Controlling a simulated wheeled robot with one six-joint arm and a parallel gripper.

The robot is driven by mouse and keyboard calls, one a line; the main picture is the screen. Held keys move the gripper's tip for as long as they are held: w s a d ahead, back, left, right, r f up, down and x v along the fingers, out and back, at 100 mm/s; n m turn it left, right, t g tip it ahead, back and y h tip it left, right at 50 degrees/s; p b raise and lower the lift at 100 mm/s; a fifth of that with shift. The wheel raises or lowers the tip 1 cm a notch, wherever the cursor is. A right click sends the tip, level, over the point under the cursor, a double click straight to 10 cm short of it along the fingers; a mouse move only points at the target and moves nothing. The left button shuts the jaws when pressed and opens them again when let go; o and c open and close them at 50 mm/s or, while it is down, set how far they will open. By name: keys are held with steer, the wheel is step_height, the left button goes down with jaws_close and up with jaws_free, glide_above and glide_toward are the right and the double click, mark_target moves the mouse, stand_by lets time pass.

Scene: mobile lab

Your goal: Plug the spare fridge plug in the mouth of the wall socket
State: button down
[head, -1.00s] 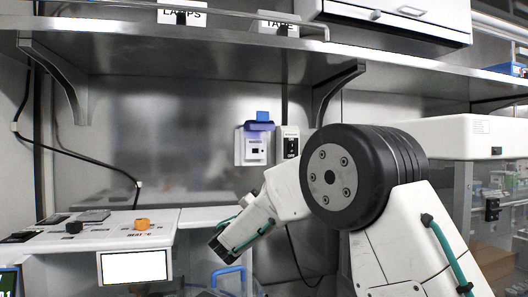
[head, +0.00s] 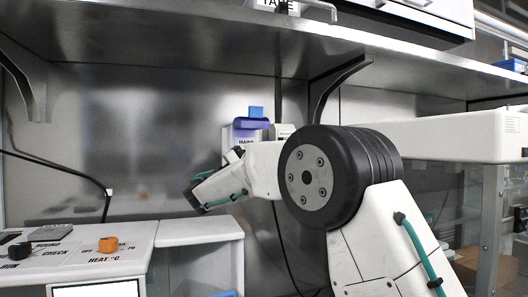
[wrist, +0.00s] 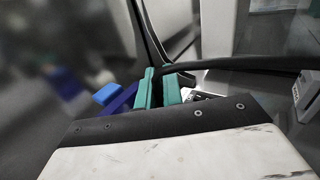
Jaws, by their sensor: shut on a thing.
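The wall socket (head: 228,135) is a white plate on the back wall with a blue-violet cover (head: 251,123) at its top. My arm hides its lower part, so its mouth is not visible in the head view. In the wrist view, the green fingers of my gripper (wrist: 158,88) are shut on a dark thing, taken as the spare fridge plug (wrist: 157,78). It is mostly hidden between them. A black cable runs beside the fingers. Blue and violet pieces (wrist: 119,103), probably the socket's cover, show just left of the fingers. I cannot tell whether plug and socket touch.
A second wall fitting (head: 281,130) is beside the socket, mostly behind my arm. A steel shelf (head: 200,45) with brackets overhangs above. A white bench unit with an orange knob (head: 108,244) stands at lower left. A black cable (head: 285,250) hangs below my arm.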

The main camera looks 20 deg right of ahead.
steer(key=shift+w, duration=2.75)
steer(key=shift+w, duration=1.2)
steer(key=shift+s, duration=0.85)
steer(key=shift+w, duration=0.95)
steer(key=c, duration=1.5)
jaws_free()
steer(key=shift+o, duration=0.2)
steer(key=v, duration=0.8)
